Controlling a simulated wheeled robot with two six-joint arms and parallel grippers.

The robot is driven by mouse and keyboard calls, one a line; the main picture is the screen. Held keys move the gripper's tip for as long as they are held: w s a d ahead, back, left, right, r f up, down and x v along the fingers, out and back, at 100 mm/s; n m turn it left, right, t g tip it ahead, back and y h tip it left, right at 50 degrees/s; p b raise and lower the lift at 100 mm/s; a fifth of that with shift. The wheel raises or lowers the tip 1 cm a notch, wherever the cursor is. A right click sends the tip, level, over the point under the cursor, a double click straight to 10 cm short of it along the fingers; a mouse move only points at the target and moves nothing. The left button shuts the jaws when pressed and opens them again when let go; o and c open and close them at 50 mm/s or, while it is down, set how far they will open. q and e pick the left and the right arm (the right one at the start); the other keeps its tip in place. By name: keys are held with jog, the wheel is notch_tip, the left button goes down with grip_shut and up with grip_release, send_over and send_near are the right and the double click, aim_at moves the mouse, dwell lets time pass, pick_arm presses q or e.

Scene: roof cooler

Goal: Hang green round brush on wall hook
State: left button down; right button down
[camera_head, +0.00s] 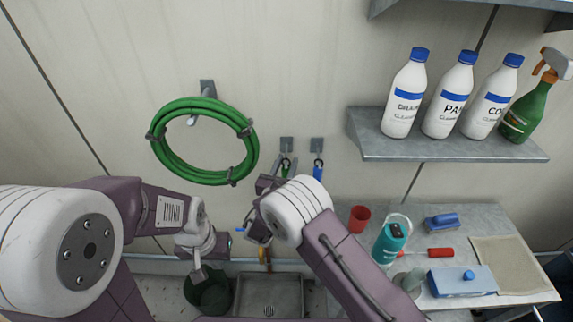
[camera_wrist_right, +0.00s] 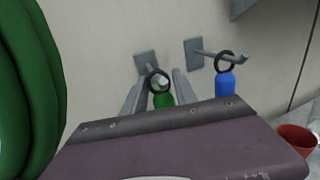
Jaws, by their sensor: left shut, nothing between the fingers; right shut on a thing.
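The green round brush shows as a green handle (camera_wrist_right: 163,100) with a black ring in the right wrist view; its lower part is hidden behind my gripper. In the head view the green brush (camera_head: 285,170) is small, below the left wall hook (camera_head: 287,144). My right gripper (camera_wrist_right: 160,92) is shut on the green brush, one finger on each side. The ring overlaps the tip of the left hook (camera_wrist_right: 147,65); I cannot tell whether the peg passes through it. My left gripper (camera_head: 199,274) is shut and empty, low near a dark green bucket (camera_head: 209,294).
A blue-handled brush (camera_wrist_right: 225,85) hangs by its ring on the right hook (camera_wrist_right: 195,52). A coiled green hose (camera_head: 202,140) hangs left. A shelf (camera_head: 455,152) with bottles is at right. A counter (camera_head: 515,235) holds a red cup (camera_head: 360,217) and cleaning items.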

jog(key=c, duration=0.9)
grip_release()
jog(key=shift+s, duration=0.1)
jog(key=v, duration=0.9)
